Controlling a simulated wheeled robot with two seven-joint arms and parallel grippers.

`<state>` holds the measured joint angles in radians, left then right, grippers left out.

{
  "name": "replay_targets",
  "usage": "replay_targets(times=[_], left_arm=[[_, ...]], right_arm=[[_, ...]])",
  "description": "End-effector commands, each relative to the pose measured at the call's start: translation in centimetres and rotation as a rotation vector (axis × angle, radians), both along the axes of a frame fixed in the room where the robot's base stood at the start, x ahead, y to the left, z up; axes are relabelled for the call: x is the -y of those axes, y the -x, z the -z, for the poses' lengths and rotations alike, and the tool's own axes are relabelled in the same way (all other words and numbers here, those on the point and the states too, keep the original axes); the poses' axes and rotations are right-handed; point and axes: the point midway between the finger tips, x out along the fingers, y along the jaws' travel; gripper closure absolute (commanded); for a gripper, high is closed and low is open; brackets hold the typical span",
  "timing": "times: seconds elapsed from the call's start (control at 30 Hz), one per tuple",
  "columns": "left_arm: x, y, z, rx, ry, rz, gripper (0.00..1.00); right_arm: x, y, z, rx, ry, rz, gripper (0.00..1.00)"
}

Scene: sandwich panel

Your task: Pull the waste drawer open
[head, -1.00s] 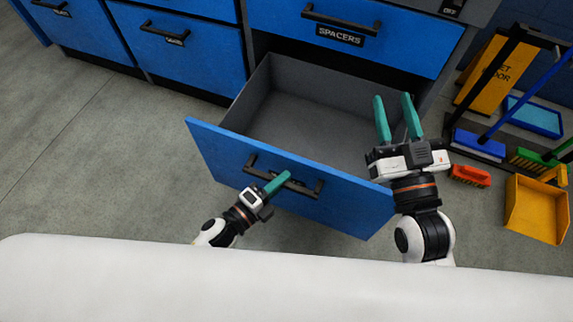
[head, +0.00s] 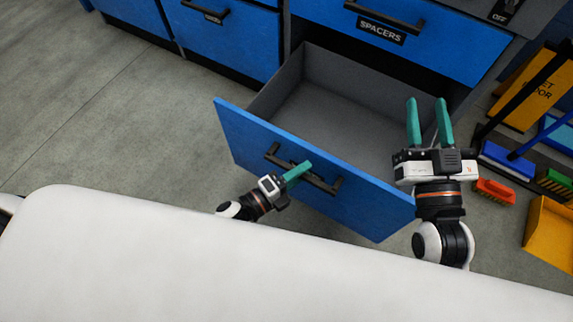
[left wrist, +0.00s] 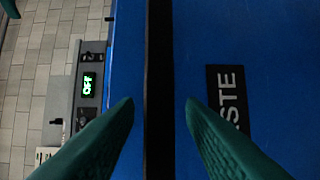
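The waste drawer (head: 320,178) is pulled well out of the blue cabinet, and its grey inside looks empty. Its front carries a black bar handle (head: 325,185), and the label reading "STE" (left wrist: 229,97) shows partly in the left wrist view. My left gripper (head: 305,166) is at the handle. In the left wrist view, its green fingers (left wrist: 160,108) are on either side of the black bar (left wrist: 160,60), with blue showing between each fingertip and the bar. My right gripper (head: 428,104) is open and empty, above the drawer's right side.
The spacers drawer (head: 400,40) above is shut. A panel with an OFF sign (head: 507,12) is at the upper right. A red brush (head: 494,192) and a yellow dustpan (head: 550,235) lie on the floor at right. Floor at left is clear.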

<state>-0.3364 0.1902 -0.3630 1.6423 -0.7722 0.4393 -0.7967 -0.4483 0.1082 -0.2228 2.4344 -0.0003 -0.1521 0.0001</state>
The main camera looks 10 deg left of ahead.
Motion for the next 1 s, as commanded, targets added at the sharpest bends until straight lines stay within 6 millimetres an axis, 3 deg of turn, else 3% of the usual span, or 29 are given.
replay_targets(times=[0.23, 0.7, 1.0], left_arm=[[-1.3, 1.5, -0.1, -0.003, 0.000, -0.001, 0.64], [-7.1, 8.3, 0.0, -0.004, 0.000, -0.001, 0.64], [-7.9, 9.2, 0.0, 0.000, -0.001, 0.000, 0.64]], right_arm=[[0.1, -0.2, 1.0, -0.075, 0.019, 0.002, 0.64], [1.0, 0.3, 6.1, -0.398, 0.103, 0.023, 0.64], [1.2, 0.4, 6.9, -0.441, 0.114, 0.026, 0.64]])
